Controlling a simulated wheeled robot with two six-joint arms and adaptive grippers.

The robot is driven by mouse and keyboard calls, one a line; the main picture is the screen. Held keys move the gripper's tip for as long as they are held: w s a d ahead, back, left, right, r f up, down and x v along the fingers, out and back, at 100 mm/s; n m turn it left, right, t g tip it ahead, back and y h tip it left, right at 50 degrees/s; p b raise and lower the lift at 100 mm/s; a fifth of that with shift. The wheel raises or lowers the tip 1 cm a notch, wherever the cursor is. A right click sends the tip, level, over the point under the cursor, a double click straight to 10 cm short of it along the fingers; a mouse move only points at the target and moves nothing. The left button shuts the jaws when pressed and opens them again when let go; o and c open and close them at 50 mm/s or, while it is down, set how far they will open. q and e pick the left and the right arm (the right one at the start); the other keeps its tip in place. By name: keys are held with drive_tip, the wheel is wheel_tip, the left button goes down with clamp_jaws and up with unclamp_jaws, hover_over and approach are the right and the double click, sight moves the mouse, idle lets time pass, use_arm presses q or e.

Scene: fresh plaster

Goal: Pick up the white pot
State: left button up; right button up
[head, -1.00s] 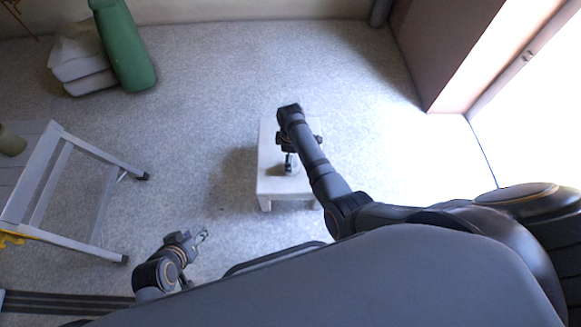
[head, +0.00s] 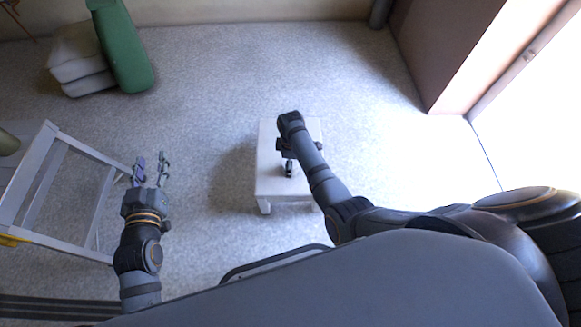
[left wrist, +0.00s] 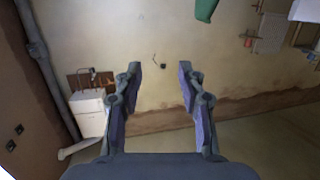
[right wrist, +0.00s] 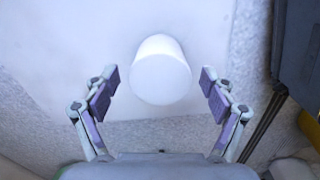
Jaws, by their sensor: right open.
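The white pot (right wrist: 160,72) stands on a white stool top, seen from above in the right wrist view. My right gripper (right wrist: 158,92) is open, with its fingers on either side of the pot's near edge and apart from it. In the head view the right gripper (head: 288,165) is over the small white stool (head: 275,185), and my arm hides the pot. My left gripper (head: 150,170) is open and empty, off to the left of the stool; its spread fingers also show in the left wrist view (left wrist: 160,85).
A white stepladder (head: 62,140) stands at the left, near my left arm. A green object (head: 123,50) and stacked pale sacks (head: 78,60) lie at the back left. Floor around the stool is clear.

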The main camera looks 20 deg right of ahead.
wheel_tip(320, 180, down, 2)
drive_tip(key=shift+b, duration=0.6)
use_arm(q)
wheel_tip(320, 180, up, 12)
drive_tip(key=t, duration=0.5)
drive_tip(key=shift+w+r+t, duration=0.15)
drive_tip(key=shift+w+t, duration=0.15)
drive_tip(key=shift+w, duration=0.05)
use_arm(e)
drive_tip(key=c, duration=1.3)
